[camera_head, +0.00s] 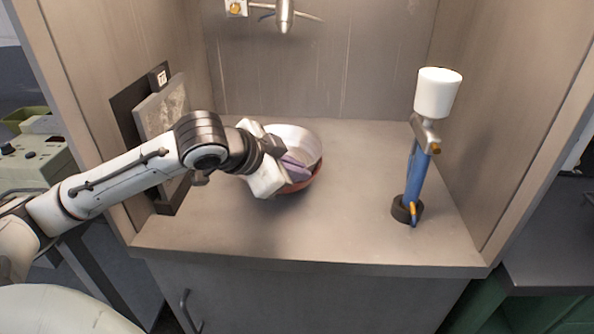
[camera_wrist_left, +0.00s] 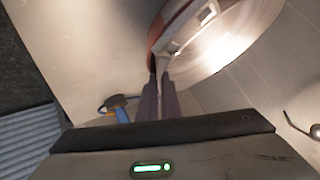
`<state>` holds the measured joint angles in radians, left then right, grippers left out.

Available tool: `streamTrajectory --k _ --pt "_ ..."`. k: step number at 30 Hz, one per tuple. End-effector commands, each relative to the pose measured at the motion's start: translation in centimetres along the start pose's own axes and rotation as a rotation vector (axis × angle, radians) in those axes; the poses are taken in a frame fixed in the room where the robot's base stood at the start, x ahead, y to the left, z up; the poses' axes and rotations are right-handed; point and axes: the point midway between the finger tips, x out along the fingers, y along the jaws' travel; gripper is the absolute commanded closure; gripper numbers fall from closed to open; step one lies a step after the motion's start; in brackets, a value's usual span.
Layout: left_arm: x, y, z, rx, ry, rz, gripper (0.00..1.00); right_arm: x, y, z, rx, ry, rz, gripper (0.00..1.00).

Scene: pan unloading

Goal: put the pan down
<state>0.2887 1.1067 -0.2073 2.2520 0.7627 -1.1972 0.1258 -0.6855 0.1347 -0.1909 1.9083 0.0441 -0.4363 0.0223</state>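The pan (camera_head: 300,136) has a silver inside and a red outside. In the head view it is at or just above the grey counter (camera_head: 345,215), and I cannot tell if it touches. My left gripper (camera_head: 294,170) reaches in from the left over the pan's near side. In the left wrist view, the two purple fingers (camera_wrist_left: 159,98) close around the pan's thin handle, and the pan (camera_wrist_left: 235,45) extends to the upper right. The gripper hides part of the pan in the head view. My right gripper is not in view.
A blue stand with a white cylinder on top (camera_head: 438,93) rises from the counter at the right. A dark flat panel (camera_head: 165,110) leans at the left wall. A metal spout (camera_head: 285,15) hangs at the back. The counter's front middle is clear.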

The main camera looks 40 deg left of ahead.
Motion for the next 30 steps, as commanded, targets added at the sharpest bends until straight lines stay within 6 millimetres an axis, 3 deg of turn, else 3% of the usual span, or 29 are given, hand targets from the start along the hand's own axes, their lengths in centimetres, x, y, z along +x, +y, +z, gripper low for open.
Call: streamTrajectory --k 3,14,30 --pt "0.1 0.1 0.2 -0.001 -0.006 0.004 0.77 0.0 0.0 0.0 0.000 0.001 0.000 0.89" --pt "-0.1 0.2 0.3 -0.001 -0.007 0.006 0.77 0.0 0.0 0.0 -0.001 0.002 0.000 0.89" --pt "-7.1 0.1 0.2 -0.003 -0.005 0.003 0.77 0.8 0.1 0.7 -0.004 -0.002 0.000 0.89"
